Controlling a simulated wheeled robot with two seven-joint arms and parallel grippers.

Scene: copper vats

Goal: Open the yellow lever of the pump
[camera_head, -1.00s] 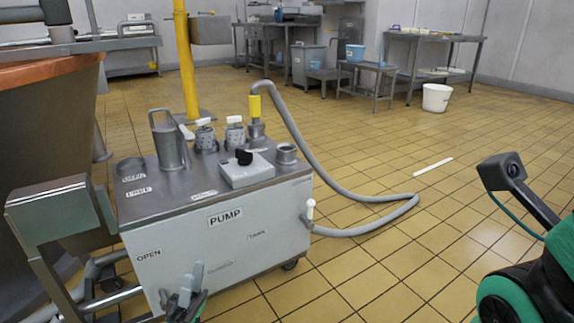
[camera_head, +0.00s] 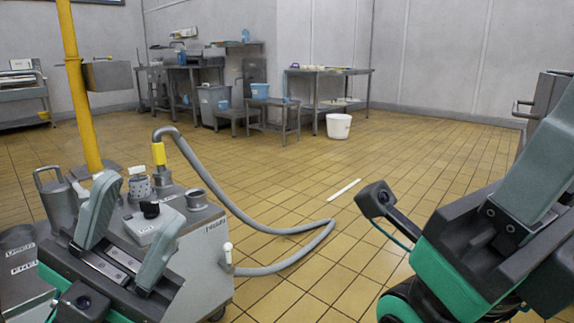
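The pump (camera_head: 200,262) is a grey metal cart at the lower left, partly hidden behind my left gripper. A yellow piece (camera_head: 158,153) stands upright on its top, where the grey hose joins; I cannot tell whether it is the lever. A white-handled fitting (camera_head: 228,252) is on the pump's right side, by the hose's other end. My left gripper (camera_head: 140,205) is in front of the pump top, fingers apart and empty, below the yellow piece in the picture. My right gripper (camera_head: 545,165) is partly in view at the right edge; its opening cannot be seen.
The grey hose (camera_head: 285,230) loops over the floor right of the pump. A yellow pole (camera_head: 78,90) rises behind the pump. Metal tables (camera_head: 335,72) and a white bucket (camera_head: 338,126) stand at the back. The tiled floor between is mostly clear.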

